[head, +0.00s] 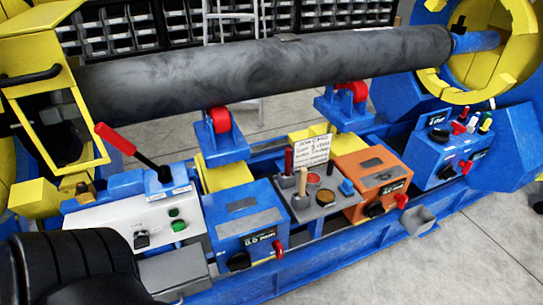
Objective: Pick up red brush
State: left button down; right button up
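A thin upright item with a dark red handle (288,160) stands at the back left of a small grey tray (318,208), on the blue machine frame. It looks like the red brush; its lower end is partly hidden and no bristles can be made out. A similar upright item with a light wooden handle (302,181) stands just in front of it. Neither of my grippers shows in the head view.
A long grey pipe (270,65) spans above the tray on red rollers (220,119). A blue box (242,215) and an orange box (372,177) flank the tray. A printed sign (313,150) stands behind it. A red-handled lever (115,139) sticks up at left.

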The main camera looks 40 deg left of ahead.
aim_at(287, 150)
jog(key=i+u, duration=0.2)
jog(key=u, duration=0.25)
jog(key=i+u, duration=0.2)
jog(key=u, duration=0.25)
jog(key=i+u, duration=0.2)
jog(key=u, duration=0.25)
